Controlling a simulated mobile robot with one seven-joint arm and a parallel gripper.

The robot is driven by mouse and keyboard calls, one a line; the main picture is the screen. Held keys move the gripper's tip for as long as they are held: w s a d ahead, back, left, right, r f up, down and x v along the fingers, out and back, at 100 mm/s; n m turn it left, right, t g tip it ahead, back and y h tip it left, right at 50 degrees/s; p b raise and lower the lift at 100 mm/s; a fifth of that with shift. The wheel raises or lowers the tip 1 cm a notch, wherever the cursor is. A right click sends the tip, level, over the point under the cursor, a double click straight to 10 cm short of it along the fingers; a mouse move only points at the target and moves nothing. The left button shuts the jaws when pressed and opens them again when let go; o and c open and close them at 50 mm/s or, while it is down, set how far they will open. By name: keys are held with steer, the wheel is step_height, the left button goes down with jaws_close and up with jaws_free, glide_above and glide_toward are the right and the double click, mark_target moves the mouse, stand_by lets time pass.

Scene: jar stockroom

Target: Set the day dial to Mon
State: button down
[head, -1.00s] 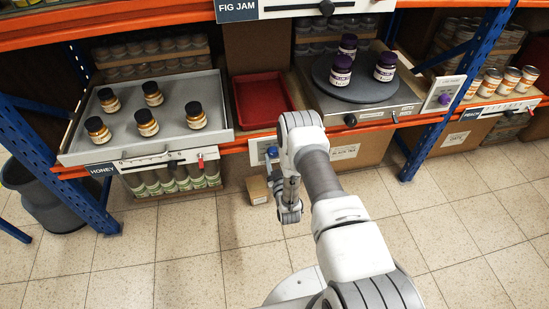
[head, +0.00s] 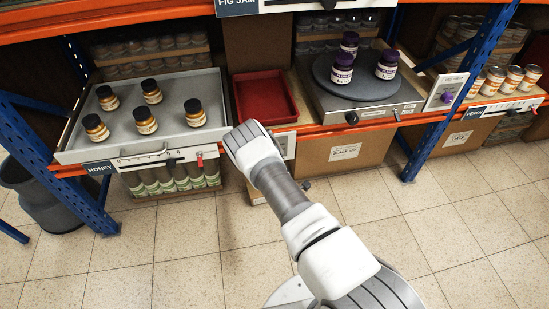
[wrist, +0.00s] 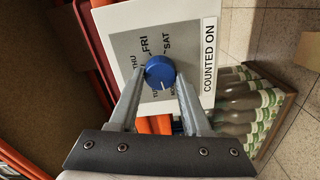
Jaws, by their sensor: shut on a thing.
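The day dial is a blue round knob (wrist: 159,66) on a grey and white plate (wrist: 208,32) marked "COUNTED ON". In the wrist view THU, FRI and SAT show around it, with partly hidden lettering near MON and TUE below. A white mark on the knob points down toward that lower lettering; I cannot tell exactly which day it meets. My gripper (wrist: 160,77) has a finger on each side of the knob and is shut on it. In the head view my arm hides the knob and gripper; only part of the plate (head: 290,145) shows.
A red tray (head: 262,124) sits on the shelf above the dial. Left is a grey honey tray (head: 168,142) with several jars; right is a turntable (head: 355,92) with purple-lidded jars. Bottles (wrist: 240,100) stand in a crate near the plate.

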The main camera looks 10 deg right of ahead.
steer(key=shift+n, duration=1.3)
steer(key=shift+c, duration=1.8)
jaws_free()
steer(key=shift+s, duration=0.2)
